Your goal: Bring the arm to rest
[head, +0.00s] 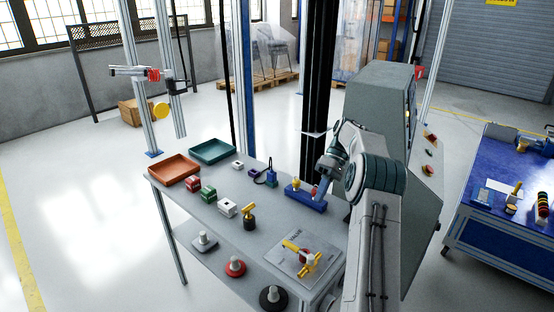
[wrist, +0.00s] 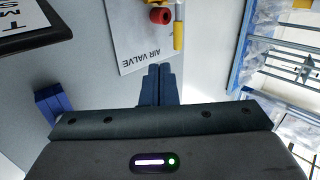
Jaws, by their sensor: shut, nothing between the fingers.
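My gripper (head: 319,198) hangs from my bent arm over the right part of the grey workbench (head: 215,205). It is beside the blue block (head: 300,197) with a yellow and a red knob; I cannot tell whether they touch. In the wrist view the two dark blue fingers (wrist: 159,75) lie together with nothing between them. Beyond them is the plate marked AIR VALVE (wrist: 135,45), with a red round part (wrist: 160,16) and a yellow handle (wrist: 178,36). The same plate (head: 285,267) lies at the bench's front right in the head view.
An orange tray (head: 174,170) and a green tray (head: 212,151) stand at the bench's far left. Small blocks and a black-and-yellow tool (head: 249,217) stand mid-bench. A grey cabinet (head: 380,95) rises close behind my arm. A blue table (head: 500,185) is at right; open floor lies left.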

